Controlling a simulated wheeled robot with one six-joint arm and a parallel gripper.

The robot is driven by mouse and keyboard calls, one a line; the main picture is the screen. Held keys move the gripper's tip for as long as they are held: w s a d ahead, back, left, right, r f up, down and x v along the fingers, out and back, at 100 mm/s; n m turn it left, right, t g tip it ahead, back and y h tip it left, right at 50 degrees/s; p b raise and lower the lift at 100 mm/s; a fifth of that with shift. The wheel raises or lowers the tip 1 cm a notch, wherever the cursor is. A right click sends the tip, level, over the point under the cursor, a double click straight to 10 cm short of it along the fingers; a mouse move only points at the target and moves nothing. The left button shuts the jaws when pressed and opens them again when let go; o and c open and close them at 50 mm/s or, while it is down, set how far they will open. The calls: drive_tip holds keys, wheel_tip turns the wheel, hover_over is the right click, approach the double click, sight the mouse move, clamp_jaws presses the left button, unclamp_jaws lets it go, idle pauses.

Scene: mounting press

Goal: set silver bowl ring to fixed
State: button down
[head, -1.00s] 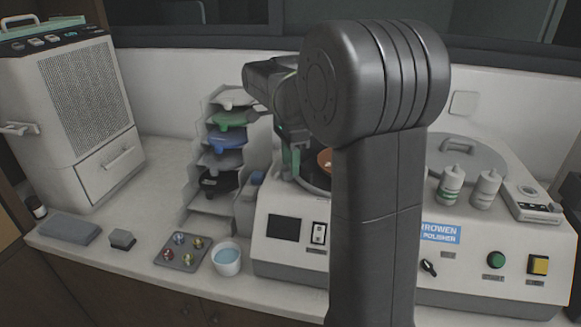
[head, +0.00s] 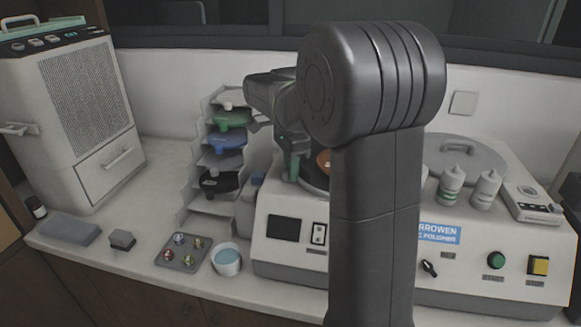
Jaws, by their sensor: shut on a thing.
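The polisher's left bowl (head: 314,190) is partly hidden behind my arm, with its dark left rim showing. My gripper (head: 291,172) points down at the left side of this bowl, seen small and from behind. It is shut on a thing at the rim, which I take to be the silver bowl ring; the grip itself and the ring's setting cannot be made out. A copper-coloured disc (head: 323,161) shows inside the bowl, just right of the gripper.
A stepped rack (head: 207,205) with coloured discs stands close left of the gripper. The polisher's right lid (head: 465,160), two bottles (head: 451,186) and a control box (head: 530,200) are to the right. A cup of water (head: 226,259) and a tray of knobs (head: 181,252) sit in front.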

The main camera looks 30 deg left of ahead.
sight(307, 193)
drive_tip(key=d+n, duration=0.1)
drive_tip(key=s+d+n, duration=0.1)
drive_tip(key=d, duration=0.1)
drive_tip(key=s+d+n+p, duration=0.1)
drive_tip(key=d+n, duration=0.1)
drive_tip(key=shift+s, duration=0.25)
drive_tip(key=shift+s+d+n, duration=0.1)
drive_tip(key=shift+d+n, duration=0.35)
drive_tip(key=shift+n, duration=0.05)
drive_tip(key=c, duration=1.4)
unclamp_jaws()
drive_tip(key=shift+d, duration=0.1)
drive_tip(key=shift+o, duration=0.2)
wheel_tip(307, 193, up, 14)
drive_tip(key=shift+f, duration=0.15)
